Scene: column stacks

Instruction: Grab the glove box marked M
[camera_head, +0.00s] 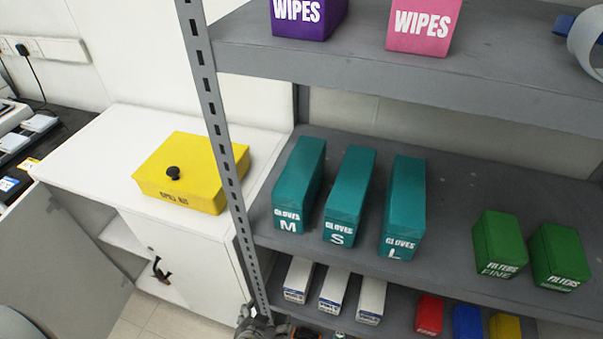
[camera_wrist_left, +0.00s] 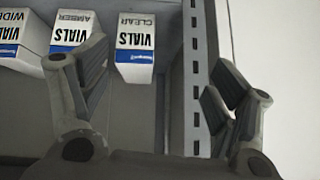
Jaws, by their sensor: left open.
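The glove box marked M (camera_head: 300,183) is a teal box standing on the middle shelf, leftmost of three glove boxes, close to the shelf's upright. The S box (camera_head: 350,190) and the L box (camera_head: 404,200) stand to its right with gaps between. My left gripper (camera_head: 268,330) shows only partly at the bottom edge of the head view, below the M box and near the foot of the visible upright. In the left wrist view the gripper (camera_wrist_left: 160,95) has its fingers wide apart with nothing between them. My right gripper is in neither view.
White vials boxes (camera_head: 334,290) stand on the lower shelf under the glove boxes. A slotted grey upright (camera_head: 222,150) borders the shelves at left and shows close to my fingers in the wrist view (camera_wrist_left: 195,80). Green filter boxes (camera_head: 499,245) stand right. A yellow box (camera_head: 190,172) sits on the white cabinet.

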